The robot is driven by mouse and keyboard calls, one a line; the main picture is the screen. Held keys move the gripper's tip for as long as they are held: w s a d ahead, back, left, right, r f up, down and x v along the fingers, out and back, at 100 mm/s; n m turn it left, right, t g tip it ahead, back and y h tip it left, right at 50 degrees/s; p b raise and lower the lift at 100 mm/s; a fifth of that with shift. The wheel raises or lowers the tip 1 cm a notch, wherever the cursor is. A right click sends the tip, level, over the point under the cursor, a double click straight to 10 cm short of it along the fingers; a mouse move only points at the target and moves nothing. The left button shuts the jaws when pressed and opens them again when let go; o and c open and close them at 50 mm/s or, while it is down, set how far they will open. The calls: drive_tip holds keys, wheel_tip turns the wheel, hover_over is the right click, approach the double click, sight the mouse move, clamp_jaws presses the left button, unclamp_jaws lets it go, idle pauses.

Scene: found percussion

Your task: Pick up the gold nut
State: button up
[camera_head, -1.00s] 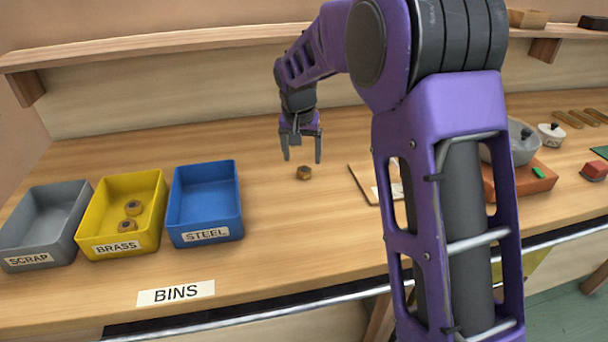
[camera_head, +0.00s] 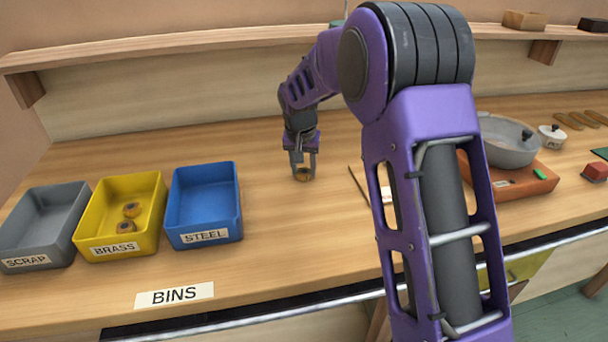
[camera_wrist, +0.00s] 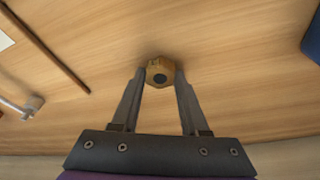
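The gold nut (camera_head: 303,174) is a small hexagonal piece with a dark hole, on the wooden worktop to the right of the blue bin. In the wrist view the nut (camera_wrist: 160,73) sits between the fingertips. My gripper (camera_head: 303,170) points down over it, with one finger on each side. In the wrist view both fingers of my gripper (camera_wrist: 160,76) appear to touch the nut's sides. The nut looks to be at table level; any small gap beneath it cannot be seen.
Left of the gripper stand a blue STEEL bin (camera_head: 233,208), a yellow BRASS bin (camera_head: 140,243) holding two nuts, and a grey SCRAP bin (camera_head: 62,258). A thin stick (camera_wrist: 48,48) and a pale sheet lie right of the nut. A grey pot (camera_head: 508,150) stands farther right.

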clamp_jaws()
drive_tip(key=shift+r, duration=0.1)
